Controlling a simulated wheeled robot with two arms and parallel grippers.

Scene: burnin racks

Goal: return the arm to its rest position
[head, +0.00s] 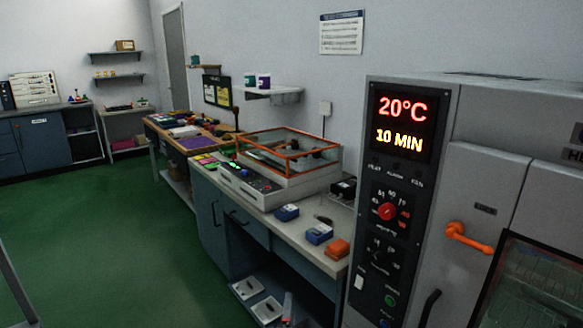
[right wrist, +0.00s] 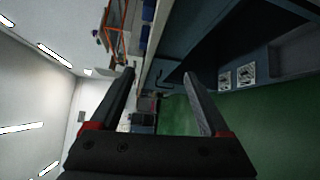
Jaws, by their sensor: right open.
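My right gripper (right wrist: 158,74) shows in the right wrist view, its two dark fingers spread apart with red bands at their bases. Nothing is between the fingers. It points along the front of the workbench (head: 272,222), with the green floor (right wrist: 245,125) on one side and the bench on the other. In the head view I cannot make out this gripper clearly. My left gripper is in neither view.
A grey oven (head: 455,110) reading 20°C and 10 MIN stands close at the right, with an orange handle (head: 468,238). Blue boxes (head: 319,234) and an orange-framed clear case (head: 290,150) sit on the bench. Green floor (head: 110,240) is open at the left.

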